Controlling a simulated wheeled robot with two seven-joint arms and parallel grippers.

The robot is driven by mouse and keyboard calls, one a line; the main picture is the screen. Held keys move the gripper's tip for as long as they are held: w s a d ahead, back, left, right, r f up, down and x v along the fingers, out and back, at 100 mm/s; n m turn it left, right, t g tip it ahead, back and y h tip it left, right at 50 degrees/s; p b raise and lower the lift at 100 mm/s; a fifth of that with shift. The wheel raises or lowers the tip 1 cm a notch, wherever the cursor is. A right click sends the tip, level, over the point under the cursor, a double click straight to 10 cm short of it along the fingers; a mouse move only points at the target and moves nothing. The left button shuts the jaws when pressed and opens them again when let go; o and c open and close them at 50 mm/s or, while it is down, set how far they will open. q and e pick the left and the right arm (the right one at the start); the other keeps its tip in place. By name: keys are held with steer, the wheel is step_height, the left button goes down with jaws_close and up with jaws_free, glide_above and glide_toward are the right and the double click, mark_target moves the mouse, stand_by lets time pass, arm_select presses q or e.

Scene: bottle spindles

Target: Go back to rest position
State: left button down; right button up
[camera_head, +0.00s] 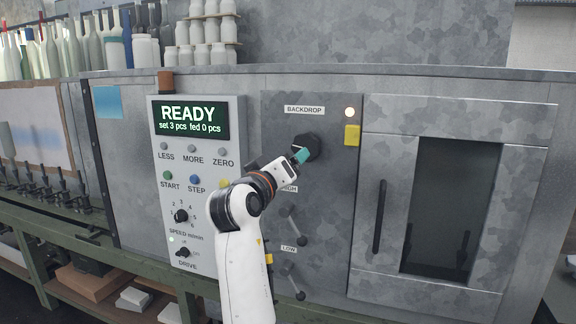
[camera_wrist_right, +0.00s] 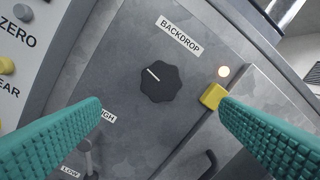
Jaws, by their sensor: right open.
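My right gripper (camera_head: 301,156) is in front of the dark panel, by the black BACKDROP knob (camera_head: 311,142). In the right wrist view the gripper (camera_wrist_right: 161,106) is open, its two teal ridged fingers wide apart with nothing between them. The knob (camera_wrist_right: 160,83) shows whole beyond the fingertips, a white line on it pointing to the upper left; the fingers look clear of it. In the head view a teal finger overlaps the knob's lower left side. My left gripper is not in view.
A control box (camera_head: 197,190) reads "READY, set 3 pcs fed 0 pcs". Beside the knob are a lit lamp (camera_head: 350,112) and a yellow block (camera_head: 352,135). Levers marked HIGH and LOW (camera_head: 291,280) sit below. A door handle (camera_head: 379,217) sticks out at right.

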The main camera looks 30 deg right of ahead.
stand_by(0.5)
